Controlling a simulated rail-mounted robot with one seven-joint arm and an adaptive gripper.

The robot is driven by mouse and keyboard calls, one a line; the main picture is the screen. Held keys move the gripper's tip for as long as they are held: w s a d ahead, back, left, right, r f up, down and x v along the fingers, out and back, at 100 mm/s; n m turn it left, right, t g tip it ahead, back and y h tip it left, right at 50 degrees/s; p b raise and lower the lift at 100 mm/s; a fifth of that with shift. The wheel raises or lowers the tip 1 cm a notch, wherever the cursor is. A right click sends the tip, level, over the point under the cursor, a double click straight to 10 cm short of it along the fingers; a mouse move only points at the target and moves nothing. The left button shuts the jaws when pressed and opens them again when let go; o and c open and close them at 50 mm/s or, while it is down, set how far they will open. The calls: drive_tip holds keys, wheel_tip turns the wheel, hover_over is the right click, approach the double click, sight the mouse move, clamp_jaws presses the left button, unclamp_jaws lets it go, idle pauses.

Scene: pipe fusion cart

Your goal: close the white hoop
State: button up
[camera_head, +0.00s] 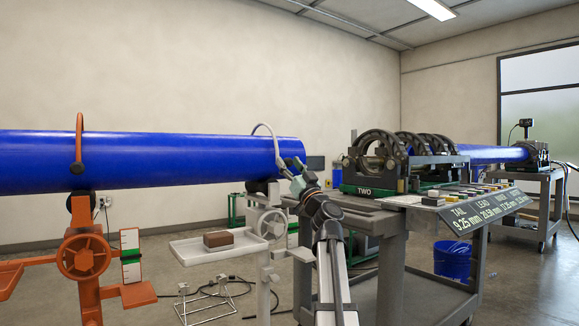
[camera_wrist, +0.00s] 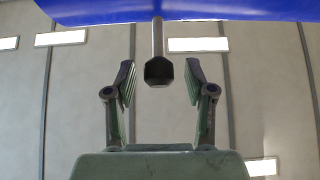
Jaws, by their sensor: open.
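The white hoop (camera_head: 273,138) is a thin pale arch over the right end of the blue pipe (camera_head: 150,160), with its near side running down the pipe's face. I cannot tell whether its end meets the stand. My gripper (camera_head: 291,168) is beside the lower end of the hoop, near the pipe's end. The knob appears to be the hoop's end. The blue pipe (camera_wrist: 180,10) crosses the top of that view.
A white stand with a tray (camera_head: 190,248) holding a brown block (camera_head: 218,239) is below the pipe. An orange stand (camera_head: 82,255) with an orange hoop (camera_head: 79,140) is at left. A cart with the fusion machine (camera_head: 385,165) stands to the right of my arm.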

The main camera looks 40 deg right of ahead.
drive_tip(key=v, duration=1.2)
idle(0.3)
